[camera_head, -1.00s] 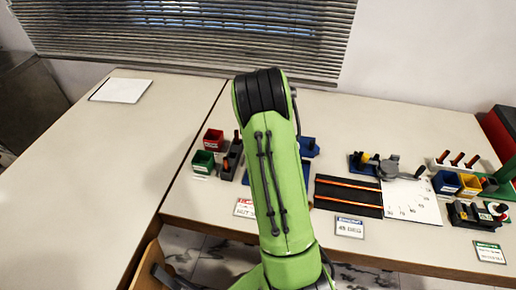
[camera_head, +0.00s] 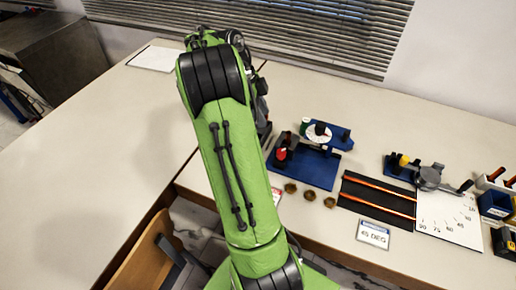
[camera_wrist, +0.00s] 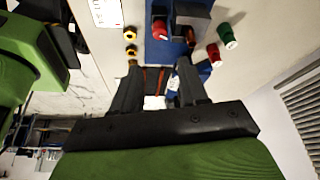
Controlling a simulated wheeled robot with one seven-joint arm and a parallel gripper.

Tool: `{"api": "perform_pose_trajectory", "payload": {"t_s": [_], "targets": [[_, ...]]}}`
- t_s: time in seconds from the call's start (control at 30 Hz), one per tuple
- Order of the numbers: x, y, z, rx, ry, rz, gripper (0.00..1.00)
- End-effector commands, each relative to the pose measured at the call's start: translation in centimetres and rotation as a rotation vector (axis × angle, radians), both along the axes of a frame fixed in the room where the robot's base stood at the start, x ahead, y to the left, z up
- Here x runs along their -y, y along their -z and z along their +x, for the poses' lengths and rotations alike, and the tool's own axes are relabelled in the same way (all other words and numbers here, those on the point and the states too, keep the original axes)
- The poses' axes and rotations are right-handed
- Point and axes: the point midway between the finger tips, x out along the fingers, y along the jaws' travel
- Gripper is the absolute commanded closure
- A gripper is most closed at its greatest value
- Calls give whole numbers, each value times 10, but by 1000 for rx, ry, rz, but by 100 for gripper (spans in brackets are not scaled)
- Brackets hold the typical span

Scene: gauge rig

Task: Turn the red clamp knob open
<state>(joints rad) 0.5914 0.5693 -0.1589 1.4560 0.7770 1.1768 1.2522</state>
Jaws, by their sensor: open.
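The red clamp knob (camera_head: 281,154) sits at the left part of a blue fixture base (camera_head: 318,171), by a dark block. A white round dial (camera_head: 318,134) stands behind it on a blue support. In the wrist view the red knob (camera_wrist: 160,29) shows near the top, beside a dark grey block (camera_wrist: 191,16) on the blue fixture. My gripper (camera_wrist: 158,70) is open, its two dark fingers pointing toward the fixture, with the knob beyond the fingertips and apart from them. In the head view my green arm hides the gripper.
Several brass nuts (camera_head: 309,194) lie in front of the fixture. A black mat with orange strips (camera_head: 377,199) and a "45 DEG" card (camera_head: 373,235) are to its right. Green (camera_wrist: 228,36) and red (camera_wrist: 214,54) containers stand beside the fixture in the wrist view. The left table is mostly clear.

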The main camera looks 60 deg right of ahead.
Motion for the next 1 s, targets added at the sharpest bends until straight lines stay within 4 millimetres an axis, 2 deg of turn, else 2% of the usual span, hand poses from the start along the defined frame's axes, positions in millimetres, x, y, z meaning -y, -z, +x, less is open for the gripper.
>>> {"api": "perform_pose_trajectory", "payload": {"t_s": [0.17, 0.6, 0.8, 1.0], "targets": [[3, 23, -10, -1, 20, -4, 57], [20, 123, -47, 0, 14, -2, 57], [25, 144, -55, 1, 14, -4, 57], [25, 144, -55, 2, 12, -5, 57]]}}
